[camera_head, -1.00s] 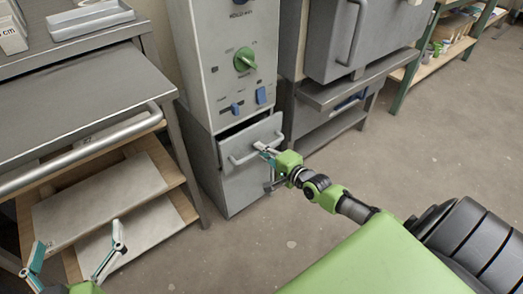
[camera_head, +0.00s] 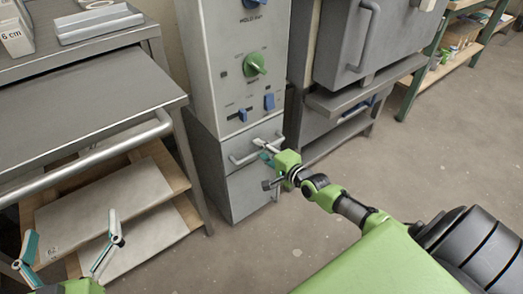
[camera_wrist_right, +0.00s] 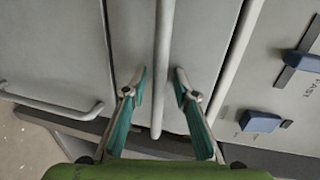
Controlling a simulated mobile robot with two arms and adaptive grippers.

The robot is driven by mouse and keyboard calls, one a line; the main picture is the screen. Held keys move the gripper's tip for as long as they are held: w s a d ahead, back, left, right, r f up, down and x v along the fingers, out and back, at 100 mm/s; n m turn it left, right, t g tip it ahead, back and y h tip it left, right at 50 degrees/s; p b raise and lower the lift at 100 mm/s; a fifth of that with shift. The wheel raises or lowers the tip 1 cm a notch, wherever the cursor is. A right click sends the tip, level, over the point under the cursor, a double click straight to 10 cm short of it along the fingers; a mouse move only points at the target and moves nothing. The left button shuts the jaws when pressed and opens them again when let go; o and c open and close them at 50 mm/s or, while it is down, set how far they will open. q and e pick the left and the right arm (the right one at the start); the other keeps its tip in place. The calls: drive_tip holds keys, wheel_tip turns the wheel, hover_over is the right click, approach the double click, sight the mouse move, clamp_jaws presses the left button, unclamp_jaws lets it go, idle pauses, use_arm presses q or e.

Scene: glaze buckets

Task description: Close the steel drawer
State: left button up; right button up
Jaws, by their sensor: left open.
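The steel drawer (camera_head: 240,147) is in the grey cabinet under the control panel. Its front looks flush or nearly flush with the cabinet; a small gap cannot be ruled out. My right gripper (camera_head: 265,150) is at the drawer's bar handle (camera_wrist_right: 163,60). In the right wrist view its fingers (camera_wrist_right: 162,82) stand apart on both sides of the bar, with small gaps visible. My left gripper (camera_head: 72,232) is open and empty at the lower left, in front of the shelves and away from the drawer.
A lower compartment with its own handle (camera_wrist_right: 55,102) is under the drawer. Above it is the control panel with a green knob (camera_head: 255,63) and blue switches (camera_head: 269,102). A steel table (camera_head: 80,100) stands to the left. The floor (camera_head: 300,235) in front is open.

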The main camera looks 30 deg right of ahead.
drive_tip(key=shift+s, duration=0.3)
drive_tip(key=v, duration=1.1)
drive_tip(key=shift+s, duration=0.25)
